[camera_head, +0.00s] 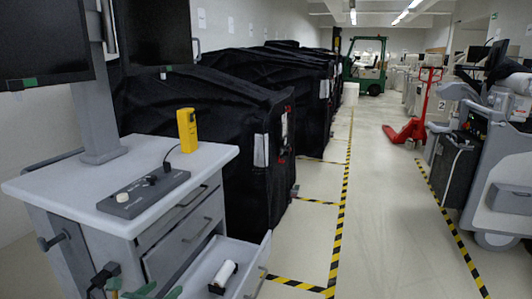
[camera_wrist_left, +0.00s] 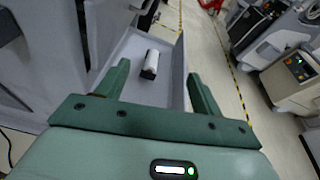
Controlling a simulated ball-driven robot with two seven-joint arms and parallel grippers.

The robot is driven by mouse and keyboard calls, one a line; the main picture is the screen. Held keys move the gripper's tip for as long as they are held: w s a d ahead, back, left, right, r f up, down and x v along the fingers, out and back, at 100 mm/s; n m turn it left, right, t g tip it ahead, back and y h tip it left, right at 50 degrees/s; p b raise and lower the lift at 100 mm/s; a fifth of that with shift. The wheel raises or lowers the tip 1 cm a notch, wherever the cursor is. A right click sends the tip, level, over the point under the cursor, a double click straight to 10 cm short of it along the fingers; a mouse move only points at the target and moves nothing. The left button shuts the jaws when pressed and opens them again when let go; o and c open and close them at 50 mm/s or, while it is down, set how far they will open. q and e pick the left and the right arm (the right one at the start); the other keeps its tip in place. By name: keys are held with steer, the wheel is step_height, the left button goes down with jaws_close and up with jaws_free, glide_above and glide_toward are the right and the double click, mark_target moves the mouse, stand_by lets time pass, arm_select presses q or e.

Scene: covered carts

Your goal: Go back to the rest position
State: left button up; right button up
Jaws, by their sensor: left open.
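My left gripper (camera_head: 143,290) is at the bottom left of the head view, cut off by the frame edge, in front of the grey cart (camera_head: 130,225). In the left wrist view its two green fingers (camera_wrist_left: 158,82) are spread apart with nothing between their tips. Beyond them lies the cart's open bottom drawer (camera_head: 258,258), which also shows in the wrist view (camera_wrist_left: 178,75). A white cylinder with a black end (camera_head: 223,277) lies in the drawer, apart from the fingers; it also shows in the wrist view (camera_wrist_left: 151,63). My right gripper is not seen.
On the cart top stand a yellow device (camera_head: 187,130) and a dark control box (camera_head: 144,193). Black-covered carts (camera_head: 205,125) line the left wall. The aisle (camera_head: 385,230) between the striped lines is clear up to a red pallet jack (camera_head: 410,130). Grey machines stand at right.

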arm_select(q)
steer(key=s+a+f+n+g+y+p, duration=0.35)
steer(key=a+f+n, duration=0.6)
steer(key=n, duration=0.85)
steer(key=s+f+n+g+y+p, duration=0.25)
steer(key=s+f+n, duration=0.75)
steer(key=s+f, duration=0.7)
steer(key=s+d+f+n+g+p, duration=0.1)
steer(key=s+d+f+n+g, duration=0.1)
steer(key=s, duration=1)
steer(key=s+d+f+n+g+p, duration=0.2)
steer(key=s+f+n, duration=0.1)
steer(key=s, duration=0.9)
steer(key=s+d+g+p, duration=0.1)
steer(key=s+d+g, duration=0.1)
steer(key=s, duration=0.9)
steer(key=s+d+r+n+g+h+p, duration=0.1)
steer(key=s+d, duration=0.4)
steer(key=s, duration=0.7)
steer(key=shift+r+g+p, duration=0.15)
steer(key=shift+g+p, duration=0.2)
steer(key=shift+g, duration=0.15)
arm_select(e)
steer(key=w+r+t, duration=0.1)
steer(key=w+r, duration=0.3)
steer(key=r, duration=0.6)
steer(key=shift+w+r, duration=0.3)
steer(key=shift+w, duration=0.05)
arm_select(q)
steer(key=shift+w, duration=0.15)
